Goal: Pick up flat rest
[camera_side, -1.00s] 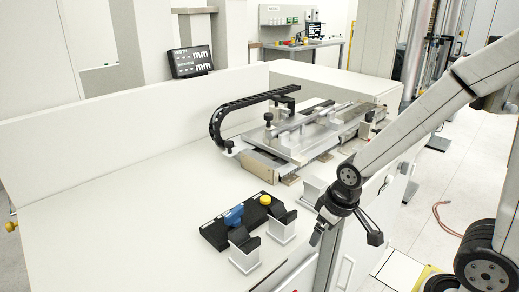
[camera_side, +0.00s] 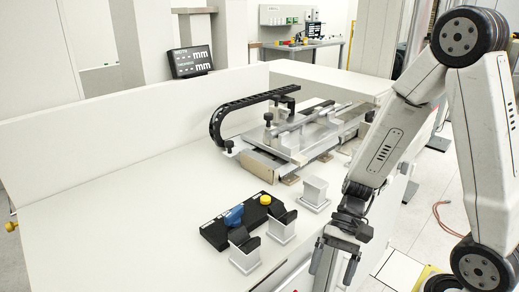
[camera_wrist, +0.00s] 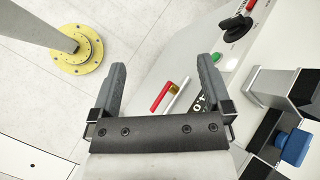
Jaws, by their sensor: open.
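No part is clearly marked as the flat rest. In the side view a pale block with a flat top (camera_side: 314,193) stands on the white table, and two pale blocks with black notched tops (camera_side: 243,250) (camera_side: 282,225) stand nearer the front. My gripper (camera_side: 334,268) points down beyond the table's right front edge, apart from all the blocks. In the wrist view my gripper (camera_wrist: 160,68) has its dark fingers wide apart with nothing held. Part of a pale block with a black top (camera_wrist: 302,92) shows at the right there, to the side of the fingers.
A black panel with a blue part (camera_side: 234,215) and a yellow button (camera_side: 265,200) lies beside the notched blocks. A metal fixture (camera_side: 305,135) with a black cable chain (camera_side: 235,106) stands behind. The table's left half is clear. Red (camera_wrist: 162,97) and silver (camera_wrist: 177,97) bars show below the fingers.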

